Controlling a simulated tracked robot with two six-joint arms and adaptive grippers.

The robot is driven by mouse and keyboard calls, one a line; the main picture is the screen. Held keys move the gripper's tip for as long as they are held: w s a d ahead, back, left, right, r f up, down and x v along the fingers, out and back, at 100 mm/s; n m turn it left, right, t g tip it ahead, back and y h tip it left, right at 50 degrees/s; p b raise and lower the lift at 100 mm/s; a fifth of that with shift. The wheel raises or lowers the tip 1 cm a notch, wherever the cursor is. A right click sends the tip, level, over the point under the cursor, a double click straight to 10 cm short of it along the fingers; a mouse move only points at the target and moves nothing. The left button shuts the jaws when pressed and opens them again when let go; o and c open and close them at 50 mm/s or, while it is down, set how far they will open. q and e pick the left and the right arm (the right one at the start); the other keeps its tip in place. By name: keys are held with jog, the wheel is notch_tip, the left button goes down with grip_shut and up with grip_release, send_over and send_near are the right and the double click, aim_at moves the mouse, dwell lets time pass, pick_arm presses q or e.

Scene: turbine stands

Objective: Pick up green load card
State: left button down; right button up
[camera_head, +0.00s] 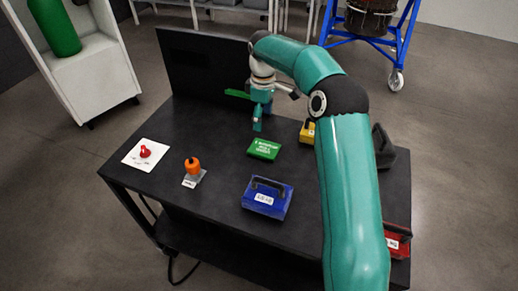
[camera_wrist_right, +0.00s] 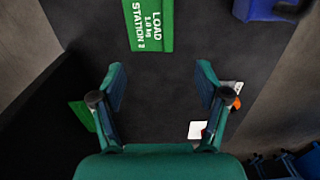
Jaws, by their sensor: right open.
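The green load card (camera_head: 264,149) lies flat on the dark table, with white lettering on it. In the right wrist view the green load card (camera_wrist_right: 151,24) is at the top, beyond the fingertips, and reads "LOAD 1.0 kg STATION 2". My right gripper (camera_head: 258,123) points down over the table, just behind the card in the head view. In the right wrist view my right gripper (camera_wrist_right: 160,78) has its two fingers wide apart with nothing between them. The card is apart from the fingers. My left gripper is not in view.
A blue block with a handle (camera_head: 267,197), an orange knob (camera_head: 193,166), a white sheet with a red piece (camera_head: 146,153), a yellow block (camera_head: 307,133) and a red block (camera_head: 397,240) are on the table. A dark panel (camera_head: 205,65) stands at its back. Bare tabletop surrounds the card.

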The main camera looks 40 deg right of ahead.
send_over(262, 152)
jog(key=f, duration=0.9)
jog(key=shift+w+p, duration=0.35)
notch_tip(262, 152, down, 5)
jog(key=shift+s+d+r+p, duration=0.1)
jog(key=shift+s+p, duration=0.05)
jog(key=shift+p, duration=0.8)
jog(key=shift+f, duration=0.25)
jog(key=c, duration=1)
jog(key=shift+s, duration=0.15)
jog(key=shift+c, duration=0.9)
